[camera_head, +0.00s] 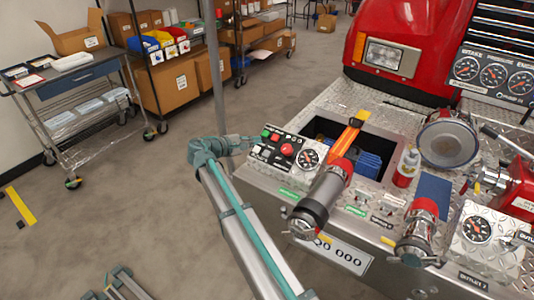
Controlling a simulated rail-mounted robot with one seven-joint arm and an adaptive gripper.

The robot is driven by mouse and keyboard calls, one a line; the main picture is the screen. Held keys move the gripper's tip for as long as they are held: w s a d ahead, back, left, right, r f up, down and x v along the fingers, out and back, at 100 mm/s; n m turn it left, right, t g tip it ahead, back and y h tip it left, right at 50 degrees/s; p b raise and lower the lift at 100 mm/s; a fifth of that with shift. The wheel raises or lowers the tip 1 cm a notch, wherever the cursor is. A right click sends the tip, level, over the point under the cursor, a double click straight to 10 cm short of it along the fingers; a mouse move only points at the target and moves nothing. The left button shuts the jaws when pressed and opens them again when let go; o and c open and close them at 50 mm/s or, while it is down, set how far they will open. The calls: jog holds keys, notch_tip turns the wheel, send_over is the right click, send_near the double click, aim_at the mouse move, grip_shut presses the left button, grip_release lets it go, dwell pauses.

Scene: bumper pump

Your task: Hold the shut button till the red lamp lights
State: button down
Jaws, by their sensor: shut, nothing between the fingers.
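A small black control panel (267,156) sits on the left corner of the bumper's tread-plate deck. It carries small green and red buttons, a large red dome (287,150) and white labels too small to read. I cannot tell which button is the shut button, or whether a red lamp is lit. My gripper (248,142) is shut and empty. It reaches in from the left at the panel's left edge, beside the small buttons. I cannot tell if its tips touch a button. Part of the panel may be hidden behind it.
A round gauge (307,158) adjoins the panel on its right. A capped pipe (322,200) juts from the front, and an open bay (366,133) holds blue hose.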

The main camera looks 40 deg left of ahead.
aim_at(269, 151)
jog(key=shift+w+f, duration=0.1)
jog(key=shift+f, duration=0.05)
jog(key=shift+w+a+f+b, duration=0.1)
jog(key=shift+w+f+b, duration=0.55)
jog(key=shift+f, duration=0.55)
jog(key=shift+w+f+b, duration=0.4)
jog(key=shift+w+f, duration=0.4)
jog(key=shift+f, duration=0.45)
jog(key=shift+w+a+f+b, duration=0.1)
jog(key=shift+w+f+b, duration=0.55)
jog(key=shift+f, duration=0.55)
jog(key=shift+w+f, duration=0.1)
jog(key=shift+w, duration=0.05)
jog(key=shift+w+f, duration=0.15)
jog(key=shift+f, duration=0.1)
jog(key=shift+w+f, duration=0.25)
jog(key=shift+f, duration=0.2)
dwell(2.4)
jog(key=shift+s+r, duration=0.5)
jog(key=shift+r, duration=0.3)
jog(key=shift+r, duration=0.1)
